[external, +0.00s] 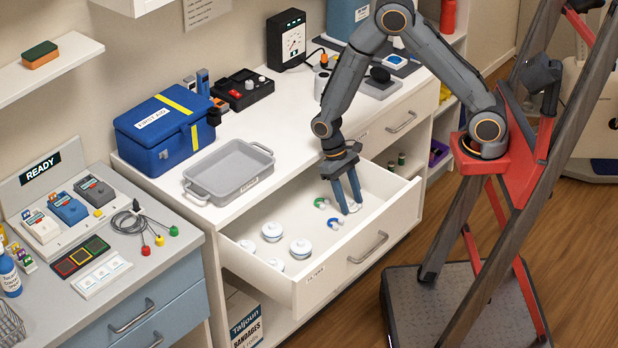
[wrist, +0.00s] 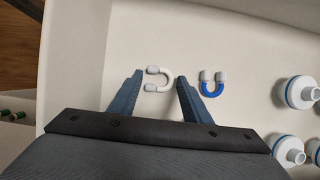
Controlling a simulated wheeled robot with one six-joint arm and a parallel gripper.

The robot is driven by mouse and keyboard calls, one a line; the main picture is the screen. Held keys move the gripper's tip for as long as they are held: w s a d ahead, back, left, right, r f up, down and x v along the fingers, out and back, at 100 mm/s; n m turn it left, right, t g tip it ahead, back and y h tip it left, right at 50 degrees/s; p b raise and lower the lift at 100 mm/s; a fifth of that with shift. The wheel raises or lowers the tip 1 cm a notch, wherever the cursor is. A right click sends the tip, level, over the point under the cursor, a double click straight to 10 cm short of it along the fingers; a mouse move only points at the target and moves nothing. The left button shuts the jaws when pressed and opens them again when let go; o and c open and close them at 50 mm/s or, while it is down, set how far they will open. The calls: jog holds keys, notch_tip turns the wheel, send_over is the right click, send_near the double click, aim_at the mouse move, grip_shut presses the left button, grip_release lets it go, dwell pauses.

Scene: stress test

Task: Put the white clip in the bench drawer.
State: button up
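The white clip (wrist: 166,79) is U-shaped with pale grey ends. In the wrist view it lies between the tips of my gripper (wrist: 160,77), with a gap on both sides. My gripper (external: 351,209) is open and points down inside the open bench drawer (external: 395,207); it also shows in the wrist view, its pale floor (wrist: 240,45) below the clip. In the external view I cannot make out the clip clearly at the fingertips. Whether the clip rests fully on the floor is hard to tell.
A blue clip (wrist: 212,88) lies just right of the fingers in the wrist view. A green clip (external: 321,203) and several white round filters (external: 301,247) also lie in the drawer. A grey tray (external: 222,178) and blue first aid box (external: 160,150) stand on the bench.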

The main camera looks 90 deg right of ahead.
jog(key=shift+o, duration=0.7)
jog(key=shift+r, duration=0.25)
jog(key=v, duration=1.2)
jog(key=s+a+r+n+t+h, duration=0.1)
jog(key=s+a+n, duration=0.1)
jog(key=s+n, duration=0.2)
jog(key=s+a+r+n+t+h, duration=0.2)
jog(key=s+a+n, duration=0.1)
jog(key=s, duration=0.4)
jog(key=shift+s+n+b, duration=0.3)
jog(key=shift+s+n, duration=0.1)
jog(key=shift+n, duration=0.3)
